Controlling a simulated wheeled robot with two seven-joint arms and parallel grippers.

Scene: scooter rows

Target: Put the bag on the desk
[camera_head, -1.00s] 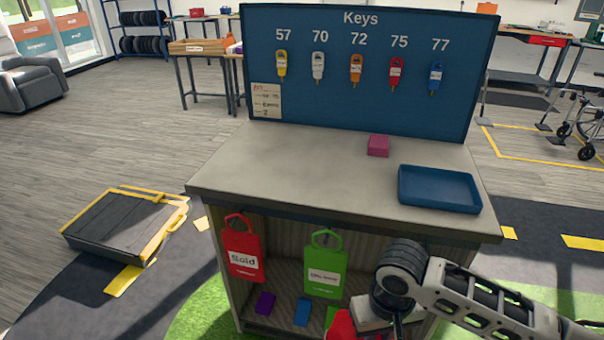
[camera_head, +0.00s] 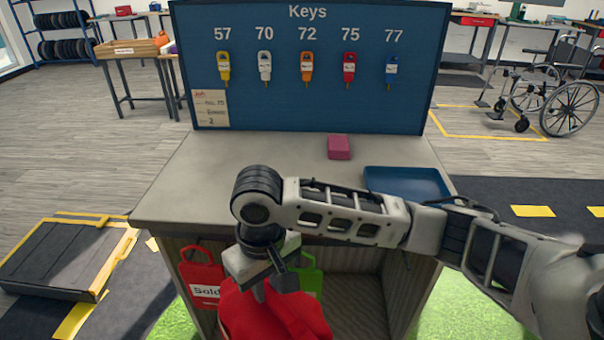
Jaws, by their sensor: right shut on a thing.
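A red bag (camera_head: 272,312) hangs from my right gripper (camera_head: 262,285) in front of the desk's open shelf space, below the top. The gripper is shut on the bag's upper part; its fingertips are partly hidden. The desk (camera_head: 240,170) has a grey top with a bare area at its left and middle. My right arm crosses in front of the desk's front edge. My left gripper is not in view.
A pink block (camera_head: 339,147) and a blue tray (camera_head: 408,180) are on the desktop. A blue key board (camera_head: 310,105) stands along its back. A red tag (camera_head: 202,275) and a green tag (camera_head: 308,275) hang at the front, the green one partly covered.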

